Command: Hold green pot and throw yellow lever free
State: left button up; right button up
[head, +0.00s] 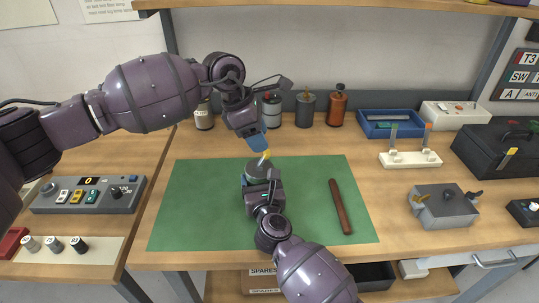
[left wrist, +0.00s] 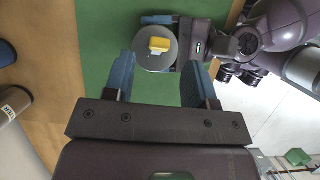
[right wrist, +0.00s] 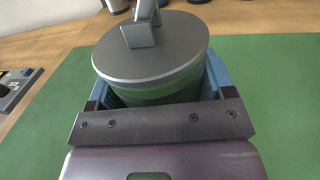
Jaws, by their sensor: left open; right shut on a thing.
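The green pot (right wrist: 160,95) stands on the green mat, its round grey lid (head: 258,166) uppermost. The yellow lever (head: 266,154) rises from the lid; its yellow tip shows in the left wrist view (left wrist: 159,45). In the right wrist view only its grey lower part (right wrist: 143,34) shows, the top cut off. My right gripper (head: 258,186) is shut on the pot, one blue finger on each side of its body. My left gripper (head: 258,142) is open above the lever, pointing down. In the left wrist view its fingers (left wrist: 160,75) are apart with nothing between them.
A brown rod (head: 340,206) lies on the green mat (head: 190,215), right of the pot. Several canisters (head: 306,109) stand behind the mat. A switch box (head: 88,195) is at left; a grey box (head: 443,205) and blue tray (head: 390,124) are at right. The mat's left part is clear.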

aim_at(270, 154)
pick_arm(q)
jog(key=x, duration=0.7)
